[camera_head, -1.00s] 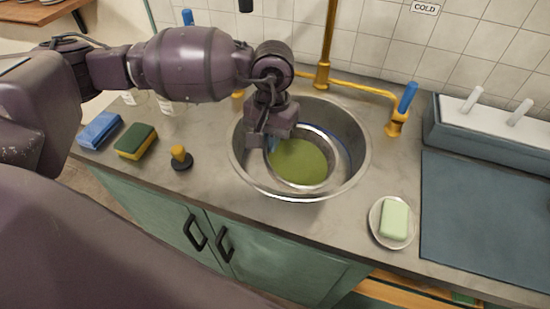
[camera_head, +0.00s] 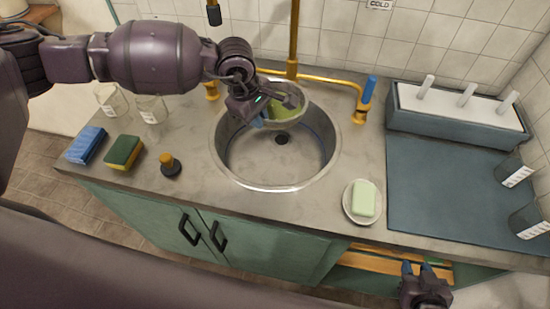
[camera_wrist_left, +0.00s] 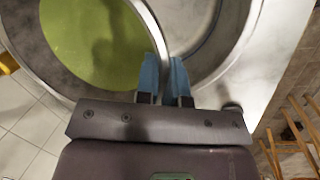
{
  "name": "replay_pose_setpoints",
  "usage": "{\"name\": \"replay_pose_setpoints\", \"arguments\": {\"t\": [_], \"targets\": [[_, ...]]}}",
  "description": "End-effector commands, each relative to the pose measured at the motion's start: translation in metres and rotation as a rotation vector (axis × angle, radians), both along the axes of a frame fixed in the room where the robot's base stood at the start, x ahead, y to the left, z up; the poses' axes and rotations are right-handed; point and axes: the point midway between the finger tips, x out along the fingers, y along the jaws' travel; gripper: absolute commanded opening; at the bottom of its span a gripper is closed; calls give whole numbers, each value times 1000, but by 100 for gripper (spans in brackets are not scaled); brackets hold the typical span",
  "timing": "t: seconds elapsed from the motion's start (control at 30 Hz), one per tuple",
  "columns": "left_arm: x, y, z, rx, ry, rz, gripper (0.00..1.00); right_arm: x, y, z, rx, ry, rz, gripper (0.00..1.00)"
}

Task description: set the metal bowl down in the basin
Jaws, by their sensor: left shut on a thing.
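The metal bowl (camera_head: 300,118) holds something green and is over the back part of the round metal basin (camera_head: 245,162). My left gripper (camera_head: 262,122) is shut on the bowl's near rim and partly covers it. In the left wrist view the blue fingertips (camera_wrist_left: 165,72) pinch the rim of the bowl (camera_wrist_left: 143,12), with the green showing inside. The basin also shows in the left wrist view (camera_wrist_left: 215,50). I cannot tell whether the bowl touches the basin. My right gripper (camera_head: 416,268) is at the bottom right, its fingers apart and empty.
A brass tap (camera_head: 294,45) and a blue-handled valve (camera_head: 367,95) stand behind the basin. A soap dish (camera_head: 350,212) is to its right. A black stopper (camera_head: 170,168), sponge (camera_head: 124,152) and glasses (camera_head: 152,108) are to its left. The basin's front is empty, its drain visible.

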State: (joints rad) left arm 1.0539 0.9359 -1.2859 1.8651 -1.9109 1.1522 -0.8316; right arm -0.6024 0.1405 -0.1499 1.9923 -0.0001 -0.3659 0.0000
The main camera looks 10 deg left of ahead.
Motion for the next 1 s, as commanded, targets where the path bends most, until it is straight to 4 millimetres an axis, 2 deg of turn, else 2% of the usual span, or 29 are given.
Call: {"name": "replay_pose_setpoints", "arguments": {"t": [0.07, 0.17, 0.6, 0.8, 1.0], "targets": [[1, -1, -1, -1, -3, 17, 0, -1, -1, -1, -1, 5, 0, 35], [1, -2, -12, -2, -1, 25, 0, -3, -1, -3, -2, 10, 0, 35], [0, -1, -106, -2, 0, 24, 0, -2, -1, -3, -4, 7, 2, 35], [1, -1, -143, -2, -2, 24, 0, -1, -1, -3, -3, 4, 3, 35], [1, -1, -157, -2, -4, 23, 0, 2, 0, -3, -2, 1, 4, 35]]}}
